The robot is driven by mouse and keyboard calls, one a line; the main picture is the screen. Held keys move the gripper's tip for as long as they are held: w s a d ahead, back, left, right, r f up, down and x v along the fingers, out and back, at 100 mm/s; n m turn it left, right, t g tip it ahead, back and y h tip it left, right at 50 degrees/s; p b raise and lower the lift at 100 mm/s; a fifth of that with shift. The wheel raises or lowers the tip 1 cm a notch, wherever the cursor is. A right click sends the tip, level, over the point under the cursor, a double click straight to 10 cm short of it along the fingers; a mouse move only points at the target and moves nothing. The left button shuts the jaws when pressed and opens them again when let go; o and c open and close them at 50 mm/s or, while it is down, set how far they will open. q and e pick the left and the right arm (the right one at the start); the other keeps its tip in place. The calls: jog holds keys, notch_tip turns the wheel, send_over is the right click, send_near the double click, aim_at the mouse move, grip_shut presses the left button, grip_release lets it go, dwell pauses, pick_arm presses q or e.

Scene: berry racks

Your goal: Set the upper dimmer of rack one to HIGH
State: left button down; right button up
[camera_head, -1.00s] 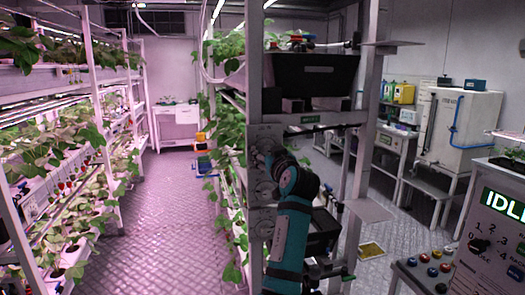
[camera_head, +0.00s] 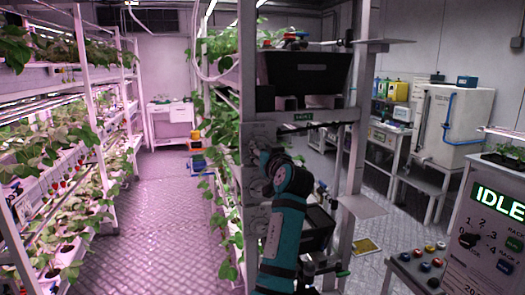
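The rack post in the middle carries a pale control panel (camera_head: 257,207) with round knobs on its face. A lower knob (camera_head: 257,226) shows on it. The upper dimmer is mostly hidden behind my gripper, and its setting cannot be read. A teal arm, which I take as my right, rises from the bottom middle. Its gripper (camera_head: 262,157) is at the upper part of the panel, close to or touching it. The fingers are small and partly hidden by the wrist, so their opening cannot be told. My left gripper is out of view.
A black bin (camera_head: 305,72) sits on the rack's upper shelf, above a small green label (camera_head: 304,117). A console (camera_head: 485,235) reading IDLE stands at the right, with coloured buttons beside it. Plant racks line the left. The aisle floor (camera_head: 150,225) is clear.

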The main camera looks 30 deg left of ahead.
pick_arm(q)
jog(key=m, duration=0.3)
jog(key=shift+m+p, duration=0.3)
jog(key=shift+p, duration=0.05)
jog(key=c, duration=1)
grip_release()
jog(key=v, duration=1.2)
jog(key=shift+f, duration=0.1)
